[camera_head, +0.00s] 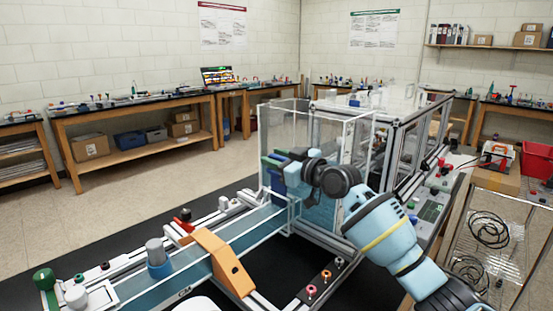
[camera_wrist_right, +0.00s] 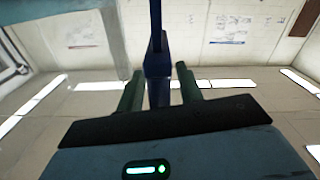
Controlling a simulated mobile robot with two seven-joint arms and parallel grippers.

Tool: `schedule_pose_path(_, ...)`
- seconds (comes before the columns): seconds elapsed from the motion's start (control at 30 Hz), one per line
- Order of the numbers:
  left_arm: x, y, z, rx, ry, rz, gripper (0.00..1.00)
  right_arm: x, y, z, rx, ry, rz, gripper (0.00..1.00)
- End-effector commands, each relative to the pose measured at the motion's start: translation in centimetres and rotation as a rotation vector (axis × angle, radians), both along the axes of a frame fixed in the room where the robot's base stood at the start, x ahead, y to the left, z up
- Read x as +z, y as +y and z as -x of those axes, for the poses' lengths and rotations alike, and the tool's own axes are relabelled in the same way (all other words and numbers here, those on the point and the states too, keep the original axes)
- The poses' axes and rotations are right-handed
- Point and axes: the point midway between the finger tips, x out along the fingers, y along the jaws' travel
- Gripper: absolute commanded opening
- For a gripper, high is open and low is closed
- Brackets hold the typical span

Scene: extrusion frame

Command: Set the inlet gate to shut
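A dark blue upright plate, which looks like the inlet gate (camera_head: 270,178), stands at the near left wall of the clear tank (camera_head: 320,130), where the clear channel (camera_head: 245,234) meets it. My right gripper (camera_head: 275,158) is at the upper part of this plate. In the right wrist view the dark green fingers of the right gripper (camera_wrist_right: 160,88) stand either side of a blue upright piece (camera_wrist_right: 157,66), with narrow gaps beside it. The lower edge of the plate is hard to make out. My left gripper is not in view.
An orange bracket (camera_head: 222,262) spans the channel, and a grey-and-blue knob (camera_head: 157,258) stands to its left. The framed enclosure (camera_head: 400,135) stands behind my right arm. A wire rack (camera_head: 500,240) is at the right.

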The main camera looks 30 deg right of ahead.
Motion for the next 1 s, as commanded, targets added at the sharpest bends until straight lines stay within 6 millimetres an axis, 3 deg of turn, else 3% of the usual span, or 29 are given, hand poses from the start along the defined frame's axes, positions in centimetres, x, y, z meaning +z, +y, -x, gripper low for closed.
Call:
schedule_pose_path(0.13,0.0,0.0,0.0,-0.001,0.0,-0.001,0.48,0.0,0.0,0.0,0.0,0.0,0.0,0.35)
schedule_pose_path(0.4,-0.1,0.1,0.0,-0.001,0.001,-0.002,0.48,0.0,0.0,0.0,0.0,0.0,0.0,0.0)
schedule_pose_path(0.7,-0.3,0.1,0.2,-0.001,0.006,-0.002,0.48,-0.4,-0.1,0.0,-0.001,0.002,0.001,0.0)
schedule_pose_path(1.0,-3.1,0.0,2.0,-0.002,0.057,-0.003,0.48,-5.9,-0.1,0.0,-0.002,0.011,0.003,0.0)
